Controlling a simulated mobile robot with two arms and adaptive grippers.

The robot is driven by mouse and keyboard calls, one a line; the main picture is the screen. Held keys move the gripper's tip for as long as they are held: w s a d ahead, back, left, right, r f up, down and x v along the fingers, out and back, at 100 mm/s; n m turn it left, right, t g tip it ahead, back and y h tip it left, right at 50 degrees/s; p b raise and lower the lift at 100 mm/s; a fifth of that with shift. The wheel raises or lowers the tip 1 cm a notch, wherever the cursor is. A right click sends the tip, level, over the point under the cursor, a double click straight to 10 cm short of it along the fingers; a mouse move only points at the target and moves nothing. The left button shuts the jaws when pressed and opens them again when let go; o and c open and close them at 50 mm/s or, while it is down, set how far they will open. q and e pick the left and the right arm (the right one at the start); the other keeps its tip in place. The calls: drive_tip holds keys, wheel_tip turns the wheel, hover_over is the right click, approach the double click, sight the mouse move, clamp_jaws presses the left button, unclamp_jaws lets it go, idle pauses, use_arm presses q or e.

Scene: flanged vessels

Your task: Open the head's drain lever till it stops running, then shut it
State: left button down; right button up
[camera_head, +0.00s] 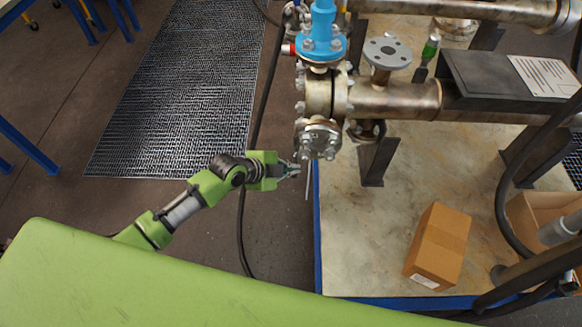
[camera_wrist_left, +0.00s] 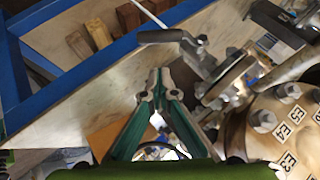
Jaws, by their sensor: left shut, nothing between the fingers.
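The vessel's flanged head (camera_head: 318,138) is at the left end of a horizontal metal vessel (camera_head: 400,100), with bolts around its flanges. My left gripper (camera_head: 291,170) is shut and empty, just left of and below the lowest flange. In the left wrist view its fingertips (camera_wrist_left: 156,78) meet in front of the drain lever (camera_wrist_left: 160,37), a grey handle beside the bolted fittings. A gap shows between the tips and the handle. A thin pale line (camera_head: 307,183) hangs below the flange; I cannot tell for certain whether it is running liquid.
A blue valve body (camera_head: 322,22) stands above the head. A cardboard box (camera_head: 438,246) lies on the blue-edged platform (camera_head: 350,235), and an open carton (camera_head: 525,213) is at right. A dark hose (camera_head: 241,225) runs down behind my left arm. The floor at left holds a grating (camera_head: 185,90).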

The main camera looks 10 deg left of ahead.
sight(295, 161)
use_arm(q)
drive_tip(key=w+f, duration=0.1)
drive_tip(key=w+a+f, duration=0.1)
drive_tip(key=f, duration=0.1)
drive_tip(key=shift+w+f, duration=0.1)
drive_tip(key=shift+f, duration=0.1)
drive_tip(key=shift+f, duration=0.1)
idle(0.3)
drive_tip(key=shift+a+f+t+b, duration=0.1)
drive_tip(key=shift+f+t+b, duration=0.25)
drive_tip(key=shift+b, duration=0.45)
